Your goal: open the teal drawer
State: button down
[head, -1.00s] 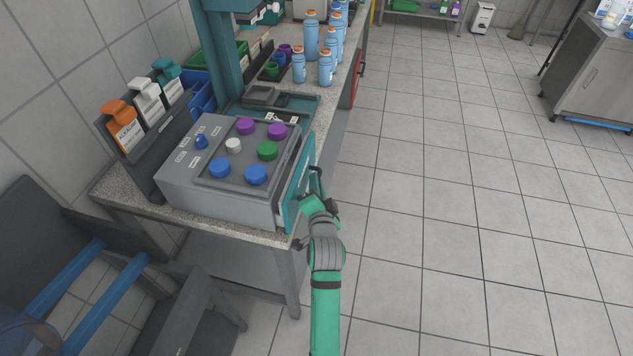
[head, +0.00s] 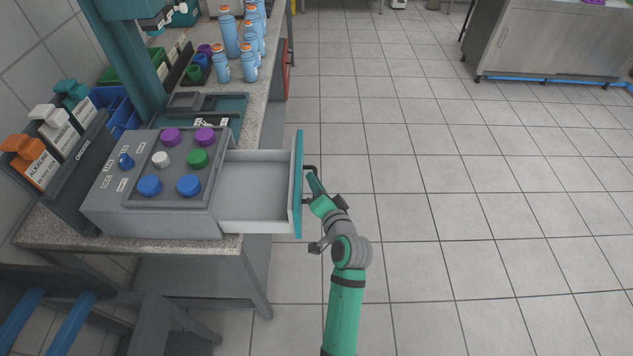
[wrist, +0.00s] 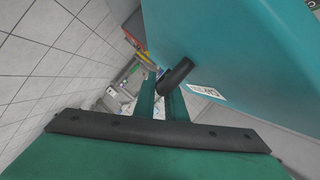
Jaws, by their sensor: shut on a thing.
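The teal drawer (head: 298,190) stands pulled out to the right of the grey control box (head: 165,205). Its light grey tray (head: 258,190) shows and looks empty. A dark handle (head: 309,184) sits on the outer side of its teal front. My gripper (head: 313,180) is at this handle, shut on it. In the wrist view, the gripper fingers (wrist: 160,98) close around the dark handle bar (wrist: 176,76), with the teal front (wrist: 235,50) filling the upper right.
Blue bottles (head: 230,40) with orange caps stand at the back of the bench. Labelled dispensers (head: 45,150) stand left of the box. The tiled floor (head: 450,200) to the right is clear. A steel cabinet (head: 545,45) stands farther off.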

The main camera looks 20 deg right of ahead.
jog(key=shift+d, duration=0.1)
jog(key=c, duration=2.1)
grip_release()
jog(key=shift+s, duration=0.15)
jog(key=v, duration=1)
jog(key=shift+s+r, duration=0.1)
jog(key=shift+s, duration=0.2)
